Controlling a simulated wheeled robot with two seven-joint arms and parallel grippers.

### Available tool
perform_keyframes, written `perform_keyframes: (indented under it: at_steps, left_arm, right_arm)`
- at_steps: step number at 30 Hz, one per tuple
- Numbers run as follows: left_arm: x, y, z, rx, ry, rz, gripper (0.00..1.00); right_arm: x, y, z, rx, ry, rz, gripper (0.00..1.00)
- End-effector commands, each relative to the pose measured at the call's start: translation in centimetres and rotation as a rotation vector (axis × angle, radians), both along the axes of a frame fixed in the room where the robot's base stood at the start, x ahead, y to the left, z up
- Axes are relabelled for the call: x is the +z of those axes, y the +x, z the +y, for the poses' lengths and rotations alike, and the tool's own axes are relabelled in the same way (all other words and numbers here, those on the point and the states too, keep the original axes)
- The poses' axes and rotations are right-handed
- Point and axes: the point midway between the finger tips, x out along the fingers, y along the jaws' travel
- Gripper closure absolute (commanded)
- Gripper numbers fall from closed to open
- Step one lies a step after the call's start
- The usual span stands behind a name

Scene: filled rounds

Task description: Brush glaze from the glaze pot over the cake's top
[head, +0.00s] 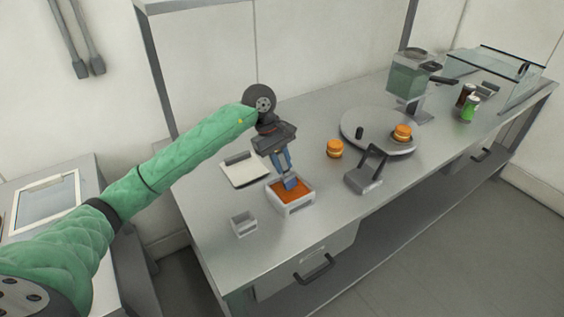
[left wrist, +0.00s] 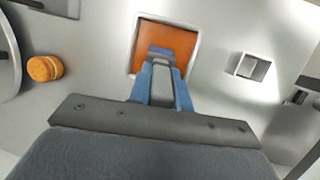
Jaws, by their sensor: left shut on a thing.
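The glaze pot (head: 297,207) is a square white tub with orange-brown glaze inside, near the front left of the steel table. It also shows in the left wrist view (left wrist: 136,42). My left gripper (head: 284,172) points down over the pot, shut on a brush (head: 291,184) with a blue-grey head. In the left wrist view the brush (left wrist: 160,54) overlaps the glaze; I cannot tell how deep it reaches. One small round orange-brown cake (head: 335,149) with a filled middle sits on the table. Another such cake (head: 402,133) sits on the round grey turntable (head: 368,121). My right gripper is not in view.
A small grey square holder (head: 243,223) stands left of the pot, a pale board (head: 243,170) behind it. A grey stand with a dark handle (head: 368,172) is right of the near cake. A dispenser (head: 409,78), cans (head: 470,106) and a glass case (head: 500,63) stand farther back.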

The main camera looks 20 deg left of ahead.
Motion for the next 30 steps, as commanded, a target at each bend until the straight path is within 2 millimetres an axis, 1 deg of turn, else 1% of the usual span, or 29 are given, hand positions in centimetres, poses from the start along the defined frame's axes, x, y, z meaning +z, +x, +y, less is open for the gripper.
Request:
perform_keyframes:
  at_steps: [6, 30]
  left_arm:
    - [0.01, 0.00, -0.01, 0.000, 0.000, 0.000, 1.00]
    - [-0.63, -0.01, 0.00, 0.000, 0.000, 0.000, 1.00]
  right_arm:
    - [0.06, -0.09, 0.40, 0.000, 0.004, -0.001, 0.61]
    - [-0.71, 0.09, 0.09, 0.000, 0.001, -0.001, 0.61]
